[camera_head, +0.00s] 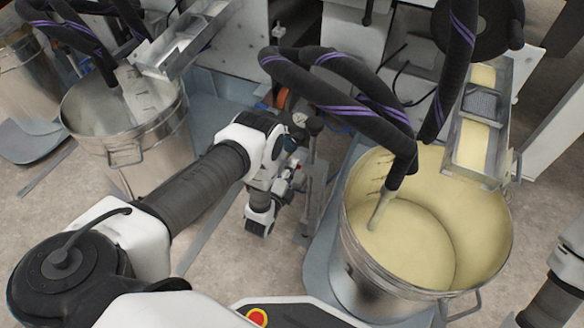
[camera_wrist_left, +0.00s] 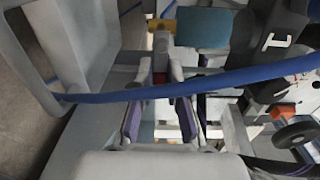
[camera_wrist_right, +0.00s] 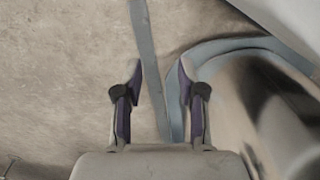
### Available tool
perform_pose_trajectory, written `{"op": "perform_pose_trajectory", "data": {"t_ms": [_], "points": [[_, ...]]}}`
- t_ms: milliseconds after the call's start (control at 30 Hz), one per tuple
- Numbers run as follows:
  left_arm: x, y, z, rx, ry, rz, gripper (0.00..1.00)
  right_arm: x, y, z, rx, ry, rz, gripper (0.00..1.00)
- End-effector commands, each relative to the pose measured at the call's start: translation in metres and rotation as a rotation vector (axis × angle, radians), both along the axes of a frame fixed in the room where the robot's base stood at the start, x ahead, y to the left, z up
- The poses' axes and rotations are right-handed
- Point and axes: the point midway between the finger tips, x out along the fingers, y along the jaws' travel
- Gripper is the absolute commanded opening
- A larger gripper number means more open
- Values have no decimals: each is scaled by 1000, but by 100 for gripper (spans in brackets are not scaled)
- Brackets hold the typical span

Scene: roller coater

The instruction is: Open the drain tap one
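No part is clearly readable as drain tap one. In the left wrist view a small red-brown fitting (camera_wrist_left: 160,76) shows beyond and between the fingertips of my left gripper (camera_wrist_left: 163,84). The fingers are apart, by less than those of my right gripper; whether they touch the fitting cannot be told. A blue hose (camera_wrist_left: 230,82) crosses in front of them. In the head view my left wrist hides most of the pipework between the two pots. My right gripper (camera_wrist_right: 160,78) is open and empty above the floor; its fingers are outside the head view.
A metal pot (camera_head: 362,290) with cream liquid stands right of my left arm. Another metal pot (camera_head: 165,160) stands at the left. Thick black hoses (camera_head: 345,95) hang overhead. A black handwheel (camera_wrist_left: 300,134) is at the lower right of the left wrist view. Bare floor (camera_head: 225,262) lies in front.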

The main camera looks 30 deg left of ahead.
Motion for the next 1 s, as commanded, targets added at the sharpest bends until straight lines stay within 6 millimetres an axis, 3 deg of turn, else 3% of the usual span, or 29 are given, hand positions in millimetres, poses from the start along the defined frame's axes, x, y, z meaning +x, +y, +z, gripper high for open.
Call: {"op": "perform_pose_trajectory", "data": {"t_ms": [533,1000], "points": [[0,0,-2,82,6,0,0,0,0,4,0,1,0,40],[0,3,-14,459,27,-1,0,0,0,16,0,1,1,40]]}}
